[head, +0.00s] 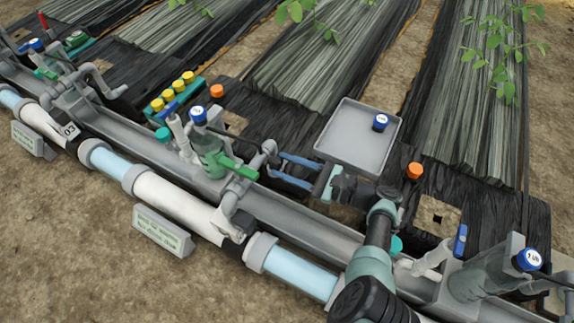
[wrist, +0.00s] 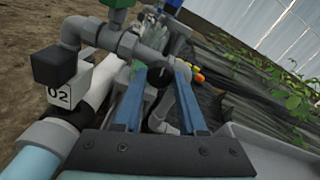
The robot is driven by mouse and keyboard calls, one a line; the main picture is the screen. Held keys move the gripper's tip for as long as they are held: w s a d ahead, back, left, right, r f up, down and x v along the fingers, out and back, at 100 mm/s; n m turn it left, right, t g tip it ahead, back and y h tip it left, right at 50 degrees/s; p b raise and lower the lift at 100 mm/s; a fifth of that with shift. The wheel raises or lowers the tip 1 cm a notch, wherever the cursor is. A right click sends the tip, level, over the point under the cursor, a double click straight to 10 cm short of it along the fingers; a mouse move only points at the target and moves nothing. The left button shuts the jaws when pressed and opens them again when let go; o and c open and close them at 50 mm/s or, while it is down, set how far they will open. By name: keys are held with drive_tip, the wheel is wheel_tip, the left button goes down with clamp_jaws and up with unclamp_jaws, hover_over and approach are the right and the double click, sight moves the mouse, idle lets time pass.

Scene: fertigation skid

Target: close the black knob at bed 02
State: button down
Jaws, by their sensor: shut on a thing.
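The black knob (wrist: 158,77) sits at the end of the grey pipe fitting near the 02 tag (wrist: 60,95) in the wrist view. My gripper (wrist: 160,72) has its two blue fingers on either side of it, and they are shut on it. In the head view my gripper (head: 277,167) reaches in from the right to the grey elbow pipe (head: 262,155), and its fingertips meet the dark knob there. The knob is small and partly hidden by the fingers, so its turned position cannot be told.
A green lever (head: 236,168) and a blue-capped clear filter (head: 209,155) stand left of my gripper. A grey tray (head: 335,152) with a blue-capped piece is above right. Orange caps (head: 414,170) and a yellow-capped rack (head: 173,93) lie beyond the gutter.

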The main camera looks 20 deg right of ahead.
drive_tip(key=shift+m, duration=0.5)
drive_tip(key=shift+c, duration=2.3)
unclamp_jaws()
drive_tip(key=v, duration=0.7)
drive_tip(key=shift+s+d+p, duration=0.15)
drive_tip(key=shift+s+p, duration=0.05)
drive_tip(key=shift+p, duration=0.15)
